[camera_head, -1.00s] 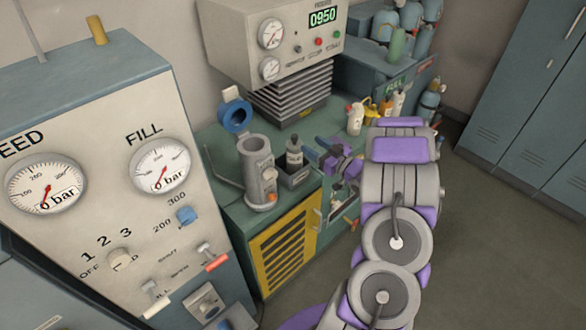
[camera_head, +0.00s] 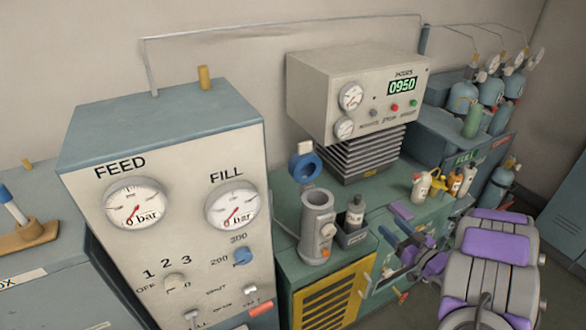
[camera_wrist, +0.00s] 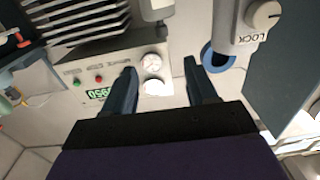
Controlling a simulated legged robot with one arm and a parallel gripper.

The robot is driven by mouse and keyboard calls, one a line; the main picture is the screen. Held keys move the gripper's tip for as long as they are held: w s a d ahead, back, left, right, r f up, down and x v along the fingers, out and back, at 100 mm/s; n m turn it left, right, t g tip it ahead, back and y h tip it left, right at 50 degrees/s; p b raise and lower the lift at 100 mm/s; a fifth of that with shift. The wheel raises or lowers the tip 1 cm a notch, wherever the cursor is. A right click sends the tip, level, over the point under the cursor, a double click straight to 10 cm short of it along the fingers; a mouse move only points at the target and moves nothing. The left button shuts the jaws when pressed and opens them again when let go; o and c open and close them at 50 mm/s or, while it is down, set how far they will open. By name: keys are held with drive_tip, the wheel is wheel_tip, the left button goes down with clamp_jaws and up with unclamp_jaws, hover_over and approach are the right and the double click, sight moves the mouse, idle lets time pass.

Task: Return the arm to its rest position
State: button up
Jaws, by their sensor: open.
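My arm, grey with purple parts, comes up at the lower right of the head view. My gripper (camera_head: 393,230) is at its far end, over the front of the green bench (camera_head: 290,255). In the wrist view the two dark fingers of my gripper (camera_wrist: 160,78) are well apart with nothing between them. That view is upside down, with the readout unit (camera_wrist: 120,75) beyond the fingers. Part of the bench front is hidden behind my arm.
The FEED and FILL panel (camera_head: 165,190) stands at the left. A grey cylinder holder (camera_head: 316,225), a blue ring (camera_head: 304,165) and several small bottles (camera_head: 440,185) stand on the bench. Gas cylinders (camera_head: 477,95) are at the back right, by a blue locker (camera_head: 570,220).

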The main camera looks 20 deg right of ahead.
drive_tip(key=w+d+r+g+h, duration=0.3)
drive_tip(key=w+g+h, duration=0.2)
drive_tip(key=w, duration=0.1)
drive_tip(key=s+a+r+m+g+h, duration=0.2)
drive_tip(key=s+a+r+g+h, duration=0.1)
drive_tip(key=a+r+g, duration=0.35)
drive_tip(key=s+a+r+g+y, duration=0.1)
drive_tip(key=s+a+g+y, duration=0.2)
drive_tip(key=s+a, duration=1.1)
drive_tip(key=s+a+r+g+y, duration=0.2)
drive_tip(key=s+a+g, duration=0.3)
drive_tip(key=s+a, duration=0.9)
drive_tip(key=a+y, duration=0.1)
drive_tip(key=a, duration=0.5)
drive_tip(key=shift+s+n, duration=0.15)
drive_tip(key=shift+n, duration=0.15)
